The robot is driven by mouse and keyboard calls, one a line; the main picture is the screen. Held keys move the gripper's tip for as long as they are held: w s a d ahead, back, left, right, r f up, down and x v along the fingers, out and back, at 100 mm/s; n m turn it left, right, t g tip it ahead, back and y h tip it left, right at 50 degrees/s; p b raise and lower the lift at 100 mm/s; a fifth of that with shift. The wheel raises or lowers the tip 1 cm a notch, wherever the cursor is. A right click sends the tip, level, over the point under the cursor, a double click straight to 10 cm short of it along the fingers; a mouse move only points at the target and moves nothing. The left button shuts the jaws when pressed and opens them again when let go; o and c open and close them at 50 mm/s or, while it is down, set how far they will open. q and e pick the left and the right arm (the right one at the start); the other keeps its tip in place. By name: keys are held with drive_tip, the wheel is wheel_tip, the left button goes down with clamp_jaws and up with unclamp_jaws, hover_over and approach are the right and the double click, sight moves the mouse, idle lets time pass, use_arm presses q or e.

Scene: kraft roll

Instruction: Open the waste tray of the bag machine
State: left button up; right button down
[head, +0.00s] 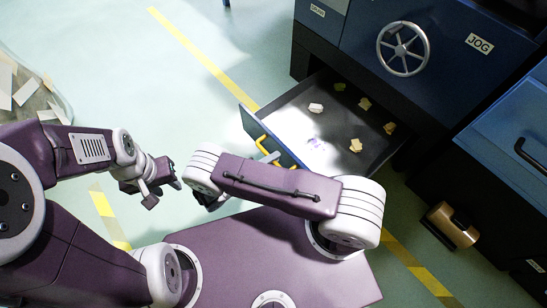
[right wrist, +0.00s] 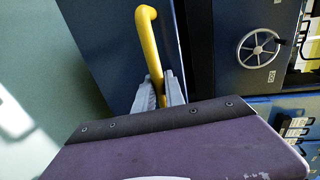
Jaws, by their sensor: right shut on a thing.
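The waste tray (head: 376,158) is a dark drawer pulled out from the low part of the blue bag machine (head: 455,60). Several crumpled scraps lie on its floor. Its blue front panel (head: 248,122) carries a yellow bar handle (head: 262,141), which also shows in the right wrist view (right wrist: 149,45). My right gripper (right wrist: 161,90) is shut on the yellow handle; in the head view its arm hides part of the tray front. My left gripper (head: 165,183) is empty, left of the tray and apart from it; its finger gap is too small to judge.
A handwheel (head: 403,48) and a JOG label (head: 479,44) are on the machine face. A clear bin with paper scraps (head: 30,95) stands at the left. A brown roll (head: 452,226) is at the lower right. The floor left of the tray is clear, with yellow tape (head: 200,55).

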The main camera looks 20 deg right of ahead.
drive_tip(key=c, duration=1.4)
unclamp_jaws()
drive_tip(key=shift+a, duration=0.1)
drive_tip(key=p+v, duration=0.2)
drive_tip(key=v, duration=0.7)
drive_tip(key=shift+p, duration=0.3)
